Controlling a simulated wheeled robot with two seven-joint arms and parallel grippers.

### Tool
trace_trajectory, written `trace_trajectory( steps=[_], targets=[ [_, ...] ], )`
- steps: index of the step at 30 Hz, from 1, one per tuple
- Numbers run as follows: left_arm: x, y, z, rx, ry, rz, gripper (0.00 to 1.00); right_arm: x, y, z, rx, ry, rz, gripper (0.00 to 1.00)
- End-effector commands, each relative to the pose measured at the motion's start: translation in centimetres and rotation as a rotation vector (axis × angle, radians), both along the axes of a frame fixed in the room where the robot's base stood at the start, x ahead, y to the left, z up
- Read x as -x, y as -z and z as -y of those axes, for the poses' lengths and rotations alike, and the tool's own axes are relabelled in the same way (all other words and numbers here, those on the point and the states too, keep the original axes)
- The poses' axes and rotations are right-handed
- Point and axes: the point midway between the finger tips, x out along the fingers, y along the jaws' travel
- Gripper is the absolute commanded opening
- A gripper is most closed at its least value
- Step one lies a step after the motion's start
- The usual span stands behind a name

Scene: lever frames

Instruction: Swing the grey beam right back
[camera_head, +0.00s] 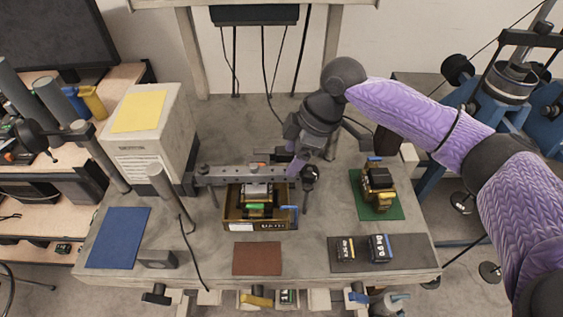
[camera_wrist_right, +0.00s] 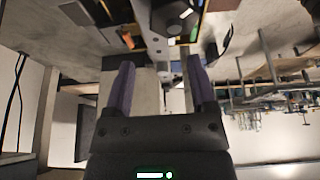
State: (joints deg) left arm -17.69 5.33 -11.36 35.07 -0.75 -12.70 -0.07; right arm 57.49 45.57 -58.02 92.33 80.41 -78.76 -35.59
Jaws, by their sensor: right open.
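The grey beam (camera_head: 235,174) lies level across the back of a shallow brown tray (camera_head: 228,214) on the table in the head view. A dark knob (camera_head: 310,174) is at its right end, and its left end is near a white box. My right gripper (camera_head: 294,166) comes down from the back right, by the right part of the beam. Its purple fingers (camera_wrist_right: 160,88) are apart and nothing shows between them in the wrist view. I cannot tell whether they touch the beam. My left gripper is not in view.
The tray holds a dark block with a green part. A white box (camera_head: 150,150) with a yellow top stands left. A green mat (camera_head: 398,212) with a black and yellow object lies right. Blue (camera_head: 118,238) and brown (camera_head: 257,259) mats and two small boxes lie in front.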

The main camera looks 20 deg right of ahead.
Motion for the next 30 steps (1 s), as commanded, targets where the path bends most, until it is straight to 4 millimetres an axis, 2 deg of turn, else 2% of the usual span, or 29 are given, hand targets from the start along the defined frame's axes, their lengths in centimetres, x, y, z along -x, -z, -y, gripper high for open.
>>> trace_trajectory(
  steps=[1, 3, 6, 16, 26, 30],
  targets=[
    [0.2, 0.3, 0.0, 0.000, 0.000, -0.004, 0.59, -0.1, 1.2, -0.4, 0.000, -0.001, -0.004, 0.72],
    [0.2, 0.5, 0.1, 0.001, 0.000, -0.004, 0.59, -0.2, 2.5, -1.0, 0.000, -0.001, -0.002, 0.72],
    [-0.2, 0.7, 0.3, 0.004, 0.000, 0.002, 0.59, -0.4, 3.8, -1.5, 0.000, 0.000, -0.001, 0.72],
    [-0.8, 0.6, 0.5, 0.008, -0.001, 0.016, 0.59, -0.5, 4.4, -1.8, 0.000, -0.001, 0.001, 0.72],
    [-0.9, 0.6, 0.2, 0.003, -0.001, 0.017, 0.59, -0.5, 4.3, -1.8, 0.000, 0.000, 0.001, 0.02],
    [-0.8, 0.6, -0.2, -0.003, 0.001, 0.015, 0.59, -0.5, 4.3, -1.8, 0.000, 0.000, 0.001, 0.00]
  ],
)
